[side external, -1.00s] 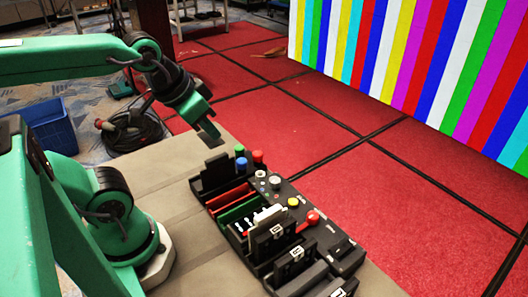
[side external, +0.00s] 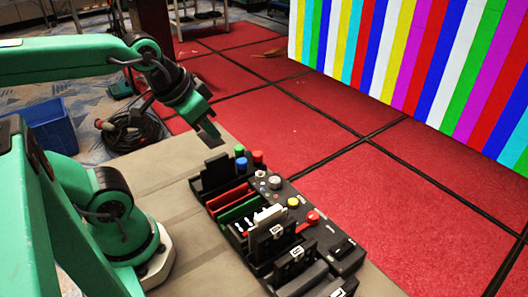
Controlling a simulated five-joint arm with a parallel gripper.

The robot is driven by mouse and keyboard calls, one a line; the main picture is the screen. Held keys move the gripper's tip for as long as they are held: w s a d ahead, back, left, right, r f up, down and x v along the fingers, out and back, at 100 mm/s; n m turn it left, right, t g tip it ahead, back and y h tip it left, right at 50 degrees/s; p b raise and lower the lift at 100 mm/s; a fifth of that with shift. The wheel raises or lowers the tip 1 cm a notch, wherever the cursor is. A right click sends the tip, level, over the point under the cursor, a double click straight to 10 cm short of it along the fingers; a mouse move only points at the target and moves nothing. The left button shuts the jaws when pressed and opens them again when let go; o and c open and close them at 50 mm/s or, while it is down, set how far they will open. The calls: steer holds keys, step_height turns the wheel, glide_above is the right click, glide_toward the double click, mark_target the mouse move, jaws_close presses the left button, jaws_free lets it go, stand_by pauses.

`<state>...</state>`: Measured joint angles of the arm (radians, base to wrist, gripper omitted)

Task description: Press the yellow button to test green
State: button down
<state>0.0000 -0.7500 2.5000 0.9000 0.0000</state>
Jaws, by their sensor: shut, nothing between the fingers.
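The yellow button (side external: 293,202) is a small round cap on the black control panel (side external: 327,237), between a grey knob and a red button. My gripper (side external: 211,141) is shut and empty, pointing down above the far left end of the panel. It is apart from the yellow button, up and to the left of it. The video wall (side external: 420,70) at the back right shows vertical stripes of several colours, green among them.
Beside the yellow button are a red button (side external: 313,216) and a grey knob (side external: 274,183). Green, blue and red caps stand at the panel's far end. Black upright holders with red and green cards (side external: 238,211) line its left side. The table (side external: 205,262) is bare left of it.

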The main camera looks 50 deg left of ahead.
steer(key=shift+w+r, duration=0.1)
steer(key=shift+w, duration=0.05)
steer(key=m+g+y, duration=0.2)
steer(key=m+g, duration=1.1)
glide_above(296, 201)
step_height(296, 201, down, 9)
steer(key=shift+f, duration=0.25)
stand_by(0.4)
steer(key=shift+f, duration=4.25)
